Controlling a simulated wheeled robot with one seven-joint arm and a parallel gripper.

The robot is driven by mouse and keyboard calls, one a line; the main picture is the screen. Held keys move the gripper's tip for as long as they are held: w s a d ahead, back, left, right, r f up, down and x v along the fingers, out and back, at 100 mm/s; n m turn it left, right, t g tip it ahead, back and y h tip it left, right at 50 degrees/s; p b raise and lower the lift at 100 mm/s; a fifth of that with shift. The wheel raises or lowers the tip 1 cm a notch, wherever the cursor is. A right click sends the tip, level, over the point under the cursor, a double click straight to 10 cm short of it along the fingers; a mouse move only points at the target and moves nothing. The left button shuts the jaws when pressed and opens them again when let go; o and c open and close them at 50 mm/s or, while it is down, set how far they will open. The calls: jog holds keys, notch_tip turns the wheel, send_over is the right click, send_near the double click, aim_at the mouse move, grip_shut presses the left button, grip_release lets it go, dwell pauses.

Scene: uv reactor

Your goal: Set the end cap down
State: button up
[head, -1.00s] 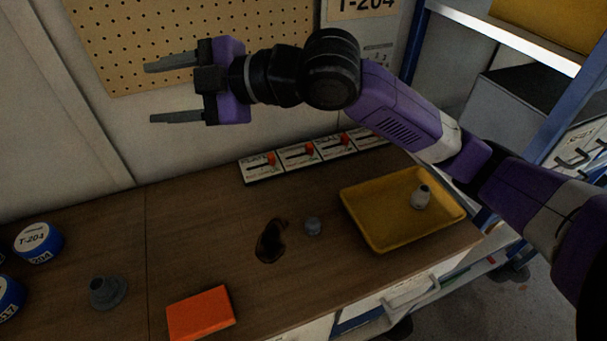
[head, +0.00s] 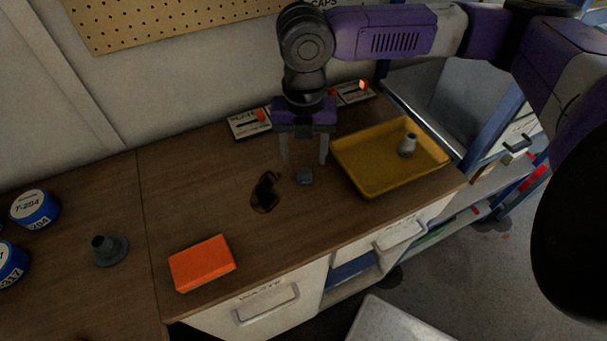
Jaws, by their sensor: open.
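A small grey round piece (head: 305,177), which looks like the end cap, rests on the wooden worktop left of the yellow tray. My gripper (head: 304,163) points straight down just above and behind it in the picture. Its two fingers are spread, open and empty, one to each side of the piece. I cannot tell whether the fingers reach the worktop level. A grey flanged fitting (head: 109,250) stands on the left part of the worktop. A pale nozzle-like part (head: 408,145) stands in the yellow tray (head: 371,188).
A dark stain or hole-like mark (head: 264,192) lies left of the grey piece. An orange block (head: 202,263) is near the front edge. Switch panels (head: 250,124) line the wall behind my gripper. Drawers are below.

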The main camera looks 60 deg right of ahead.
aim_at(305, 172)
notch_tip(305, 172, down, 6)
jog(key=shift+s+f+p, duration=0.1)
jog(key=shift+f+p, duration=0.15)
jog(key=shift+p, duration=0.15)
grip_shut()
